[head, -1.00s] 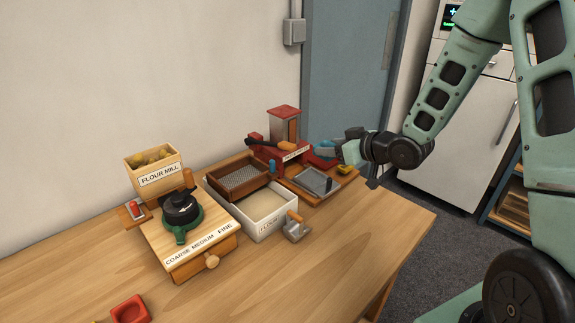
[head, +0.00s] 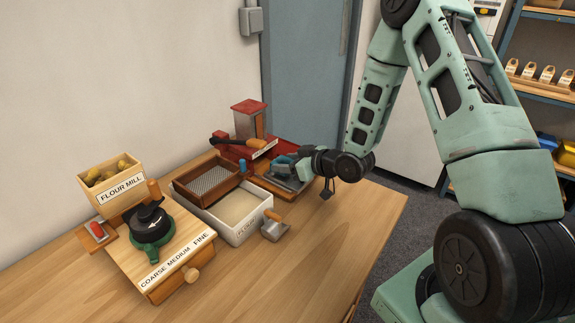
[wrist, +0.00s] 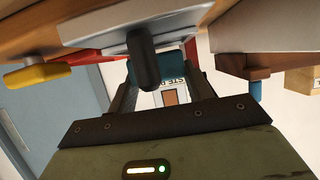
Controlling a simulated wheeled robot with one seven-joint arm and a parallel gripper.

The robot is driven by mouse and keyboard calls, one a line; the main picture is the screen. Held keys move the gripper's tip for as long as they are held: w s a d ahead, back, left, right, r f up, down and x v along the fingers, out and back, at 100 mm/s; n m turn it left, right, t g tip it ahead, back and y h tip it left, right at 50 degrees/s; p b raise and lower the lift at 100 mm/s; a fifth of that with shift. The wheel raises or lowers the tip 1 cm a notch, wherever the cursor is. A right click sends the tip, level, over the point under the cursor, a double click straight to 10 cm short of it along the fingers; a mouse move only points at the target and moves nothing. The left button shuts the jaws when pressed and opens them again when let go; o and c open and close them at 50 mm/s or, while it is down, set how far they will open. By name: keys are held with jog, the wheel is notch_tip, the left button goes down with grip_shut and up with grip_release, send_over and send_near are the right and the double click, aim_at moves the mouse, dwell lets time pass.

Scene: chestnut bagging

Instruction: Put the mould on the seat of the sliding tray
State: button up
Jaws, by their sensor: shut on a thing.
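The mould appears to be the flat grey metal piece (head: 284,183) under my gripper (head: 283,163), at the red paste press. In the wrist view its grey plate (wrist: 100,27) is close against wood, with a dark handle standing out from it. My gripper (wrist: 168,60) is shut at this piece; its fingers and wrist hide much of the grip. The sliding tray shows as a wooden board (head: 287,197) in front of the press. Its seat is mostly covered. I cannot tell whether the mould rests fully on it.
The red press (head: 249,120) stands behind. A white flour box (head: 252,230) with a wooden sieve (head: 188,196) is left of the tray. A small metal scoop (head: 274,229) lies in front. The flour mill (head: 170,262) is further left. The front table is clear.

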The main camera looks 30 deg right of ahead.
jog(key=shift+f, duration=0.45)
jog(key=shift+f, duration=0.1)
jog(key=shift+f, duration=0.15)
jog(key=o, duration=1.1)
